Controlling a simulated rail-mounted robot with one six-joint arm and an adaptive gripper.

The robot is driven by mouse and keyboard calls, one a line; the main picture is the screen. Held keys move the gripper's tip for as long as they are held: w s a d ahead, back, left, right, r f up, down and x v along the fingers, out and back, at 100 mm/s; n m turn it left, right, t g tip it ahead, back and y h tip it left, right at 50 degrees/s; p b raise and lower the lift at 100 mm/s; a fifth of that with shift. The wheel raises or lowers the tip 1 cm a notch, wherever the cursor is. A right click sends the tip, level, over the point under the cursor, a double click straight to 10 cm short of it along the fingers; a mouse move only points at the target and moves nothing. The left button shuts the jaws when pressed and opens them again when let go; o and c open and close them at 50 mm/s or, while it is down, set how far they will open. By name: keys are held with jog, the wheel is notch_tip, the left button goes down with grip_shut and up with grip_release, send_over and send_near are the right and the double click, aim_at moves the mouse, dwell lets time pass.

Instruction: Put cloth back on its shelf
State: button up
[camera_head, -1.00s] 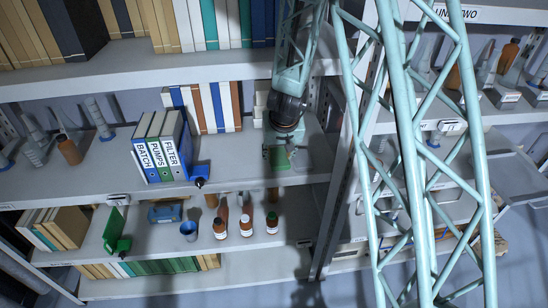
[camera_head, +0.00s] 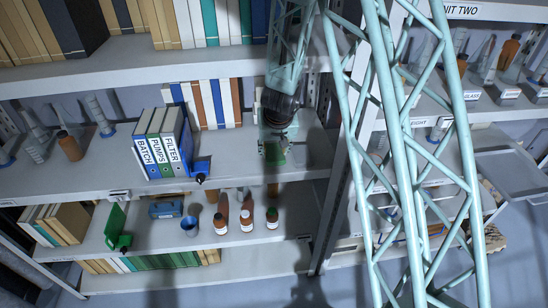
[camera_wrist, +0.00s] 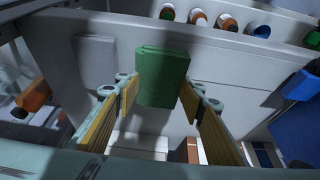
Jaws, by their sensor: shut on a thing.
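The green folded cloth (camera_wrist: 163,75) is between the two yellow-padded fingers of my gripper (camera_wrist: 160,98) in the wrist view. My gripper is shut on it. In the head view my gripper (camera_head: 273,140) points down at the right end of the middle shelf (camera_head: 240,153), with the green cloth (camera_head: 275,154) just under it. The cloth is partly covered by the gripper there. I cannot tell whether the cloth touches the shelf.
Labelled binders (camera_head: 163,145) and a blue holder (camera_head: 200,168) stand left of my gripper on the same shelf, with books (camera_head: 210,103) behind. Brown bottles (camera_head: 246,220) and a blue cup (camera_head: 190,226) stand on the shelf below. A grey upright (camera_head: 338,190) bounds the right.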

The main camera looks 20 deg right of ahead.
aim_at(275, 155)
jog(key=shift+f+b, duration=0.8)
jog(key=shift+f, duration=0.6)
jog(key=shift+f, duration=0.1)
jog(key=o, duration=0.8)
jog(key=shift+o, duration=0.2)
jog(key=shift+r, duration=0.2)
jog(key=shift+r, duration=0.25)
jog(key=p+v, duration=0.5)
jog(key=v, duration=0.4)
jog(key=shift+v, duration=1)
jog(key=shift+s+r, duration=0.15)
